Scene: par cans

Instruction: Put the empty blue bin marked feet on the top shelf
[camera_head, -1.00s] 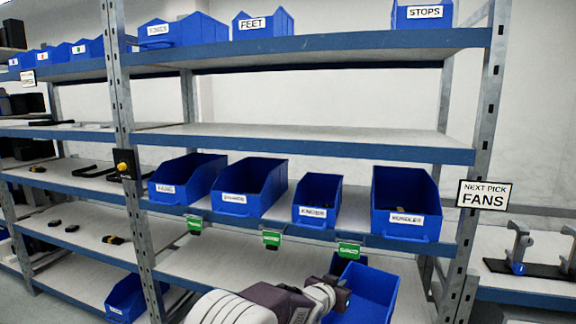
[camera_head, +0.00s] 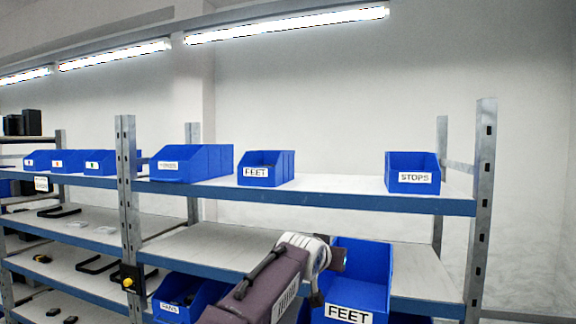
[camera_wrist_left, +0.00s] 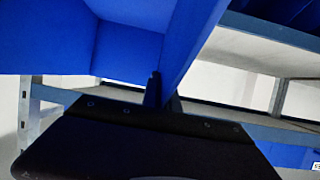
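My left gripper (camera_head: 328,265) is shut on the side wall of a blue bin (camera_head: 368,264) labelled FEET. It holds the bin up in front of the shelving, below the top shelf's front edge. The bin's visible inside looks empty. In the left wrist view the bin (camera_wrist_left: 130,45) fills the upper left, with its wall between the fingers (camera_wrist_left: 162,92). The top shelf (camera_head: 330,186) carries another blue FEET bin (camera_head: 266,169), with dark contents partly visible. My right gripper is not in view.
A STOPS bin (camera_head: 412,172) stands at the top shelf's right end, near the upright (camera_head: 482,200). The shelf is clear between it and the FEET bin there. A larger bin (camera_head: 192,163) stands left of that one. A lower shelf (camera_head: 215,245) lies behind my arm.

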